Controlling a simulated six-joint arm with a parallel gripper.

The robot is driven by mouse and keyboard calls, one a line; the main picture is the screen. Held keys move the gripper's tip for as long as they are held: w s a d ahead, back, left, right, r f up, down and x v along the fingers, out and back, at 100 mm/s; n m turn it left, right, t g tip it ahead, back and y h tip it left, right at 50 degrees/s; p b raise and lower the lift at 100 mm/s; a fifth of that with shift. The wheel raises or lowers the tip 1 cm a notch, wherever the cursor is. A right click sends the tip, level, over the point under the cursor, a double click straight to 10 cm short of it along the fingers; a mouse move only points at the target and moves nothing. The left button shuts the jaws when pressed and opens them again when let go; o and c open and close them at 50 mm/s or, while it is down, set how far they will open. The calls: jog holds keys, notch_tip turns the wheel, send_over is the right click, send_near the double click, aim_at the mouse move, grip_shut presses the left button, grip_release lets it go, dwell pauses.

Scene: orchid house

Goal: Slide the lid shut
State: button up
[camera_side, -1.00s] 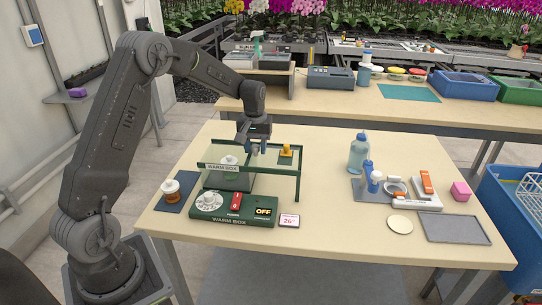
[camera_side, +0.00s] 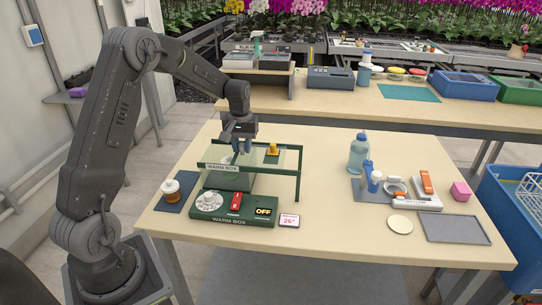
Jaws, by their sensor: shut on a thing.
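The warm box (camera_side: 228,181) stands at the left of the near table, with a green rail frame (camera_side: 298,180) extending to its right. The lid (camera_side: 287,160) is a clear panel on the rails, with a small yellow piece (camera_side: 272,150) on it. It covers the right part of the box and still reaches out over the rails to the right. My gripper (camera_side: 241,155) points down at the lid, left of the yellow piece, and is shut on the lid. The part between the fingers is too small to make out. A white round thing shows dimly inside the box.
An amber jar (camera_side: 171,190) stands to the left.

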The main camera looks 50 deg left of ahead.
jog(key=s+a, duration=0.6)
jog(key=shift+s+a, duration=0.35)
jog(key=shift+a, duration=0.05)
jog(key=shift+o, duration=0.9)
jog(key=shift+s+a, duration=0.1)
jog(key=o, duration=0.5)
notch_tip(320, 180, up, 7)
jog(key=shift+r, duration=0.1)
dwell(0.4)
